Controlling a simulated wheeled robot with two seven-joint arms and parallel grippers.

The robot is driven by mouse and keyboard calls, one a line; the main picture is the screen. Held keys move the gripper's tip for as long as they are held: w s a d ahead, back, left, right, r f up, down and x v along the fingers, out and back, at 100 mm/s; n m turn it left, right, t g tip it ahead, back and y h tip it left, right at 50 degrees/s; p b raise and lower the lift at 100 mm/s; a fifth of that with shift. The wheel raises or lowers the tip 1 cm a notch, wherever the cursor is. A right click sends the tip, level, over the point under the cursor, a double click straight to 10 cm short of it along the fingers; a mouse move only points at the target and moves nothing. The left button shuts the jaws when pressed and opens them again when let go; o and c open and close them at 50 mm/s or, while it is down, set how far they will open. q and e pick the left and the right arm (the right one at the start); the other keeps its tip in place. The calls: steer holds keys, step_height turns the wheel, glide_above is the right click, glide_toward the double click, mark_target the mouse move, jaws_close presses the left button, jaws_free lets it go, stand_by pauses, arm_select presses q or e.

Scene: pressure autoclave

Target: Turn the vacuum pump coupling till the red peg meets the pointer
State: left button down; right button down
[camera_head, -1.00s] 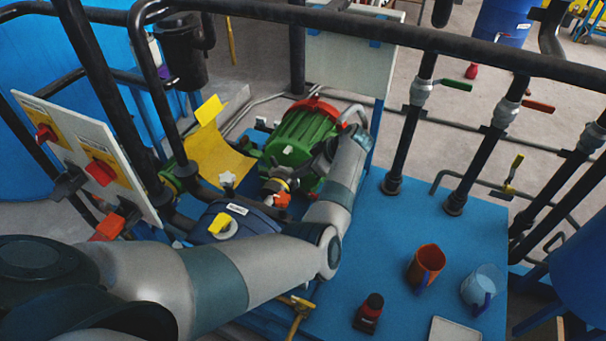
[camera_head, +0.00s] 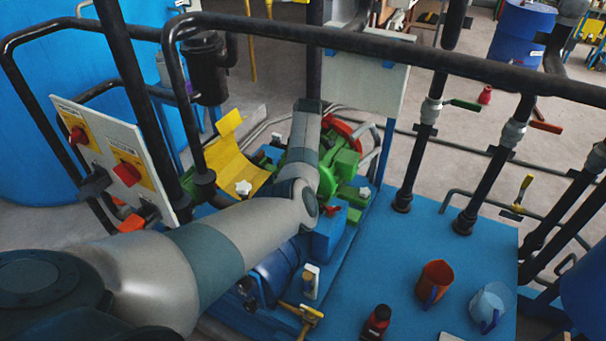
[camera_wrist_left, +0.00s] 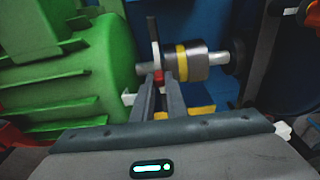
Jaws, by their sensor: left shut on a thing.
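The coupling (camera_wrist_left: 190,63) is a grey metal cylinder with a yellow band on a horizontal shaft in the left wrist view. The red peg (camera_wrist_left: 158,77) shows as a small red piece at the fingertips. My left gripper (camera_wrist_left: 160,88) is shut on the red peg, its two fingers close together at the coupling's left side. A thin upright grey-white piece (camera_wrist_left: 153,38) stands just above the peg; I cannot tell whether it is the pointer. In the head view my left arm covers the coupling and my left gripper. My right gripper is not in view.
The green motor (camera_wrist_left: 65,65) fills the wrist view's left. In the head view, a yellow guard (camera_head: 238,168) and switch panel (camera_head: 115,155) lie left.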

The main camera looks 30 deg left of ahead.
arm_select(q)
steer(key=shift+a+r, duration=0.1)
steer(key=shift+a, duration=1.05)
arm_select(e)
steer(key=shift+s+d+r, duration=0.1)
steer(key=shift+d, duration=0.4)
arm_select(q)
steer(key=c, duration=1.9)
jaws_free()
steer(key=shift+o, duration=0.7)
steer(key=shift+s+a, duration=0.1)
